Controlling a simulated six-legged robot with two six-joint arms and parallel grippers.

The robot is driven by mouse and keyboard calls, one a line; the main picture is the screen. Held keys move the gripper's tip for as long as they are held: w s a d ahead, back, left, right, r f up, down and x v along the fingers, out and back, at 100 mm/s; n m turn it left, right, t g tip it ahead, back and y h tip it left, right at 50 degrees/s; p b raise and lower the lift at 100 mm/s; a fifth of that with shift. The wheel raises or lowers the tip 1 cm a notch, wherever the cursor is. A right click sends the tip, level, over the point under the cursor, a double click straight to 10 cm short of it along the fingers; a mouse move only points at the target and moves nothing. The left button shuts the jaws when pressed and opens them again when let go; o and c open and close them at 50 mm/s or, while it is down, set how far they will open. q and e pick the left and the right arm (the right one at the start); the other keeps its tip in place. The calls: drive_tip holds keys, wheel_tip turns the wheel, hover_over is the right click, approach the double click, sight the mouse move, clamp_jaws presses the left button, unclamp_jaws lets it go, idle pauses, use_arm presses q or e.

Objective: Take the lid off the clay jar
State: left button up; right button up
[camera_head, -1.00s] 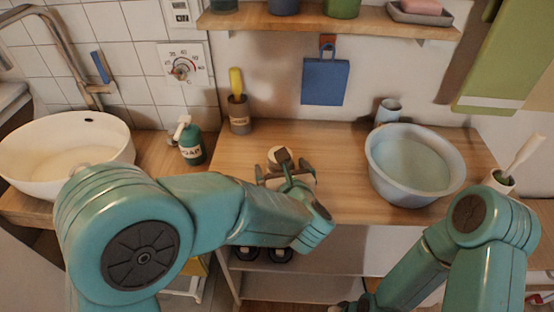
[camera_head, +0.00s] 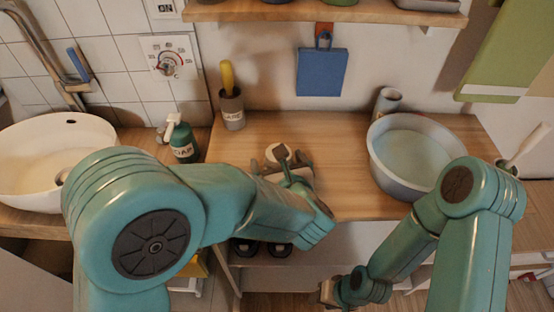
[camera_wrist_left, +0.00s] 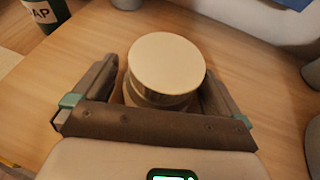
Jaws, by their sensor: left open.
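The clay jar shows as a pale round shape (camera_head: 277,150) on the wooden counter, partly hidden behind my left gripper (camera_head: 284,164). In the left wrist view its lid (camera_wrist_left: 166,62) is a flat cream disc, seated on the jar, with a narrower band below it. My left gripper is open, one finger on each side of the jar; the jar body is mostly hidden behind the gripper. I cannot tell whether the fingers touch it. My right gripper (camera_head: 328,292) hangs low in front of the counter, away from the jar; its jaws are too unclear to judge.
A soap bottle (camera_head: 183,142) and a labelled pot (camera_head: 232,110) stand left of the jar. A grey basin (camera_head: 378,172) and a small cup (camera_head: 388,101) are to its right. A white sink (camera_head: 100,135) is at far left. Bare counter (camera_head: 335,150) lies between jar and basin.

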use_arm(q)
drive_tip(key=shift+s, duration=0.1)
drive_tip(key=c, duration=1.2)
wheel_tip(320, 180, up, 20)
drive_tip(key=p, duration=0.2)
drive_tip(key=shift+p, duration=0.4)
drive_tip(key=shift+o, duration=1.1)
drive_tip(key=c, duration=0.5)
drive_tip(key=shift+c, duration=0.2)
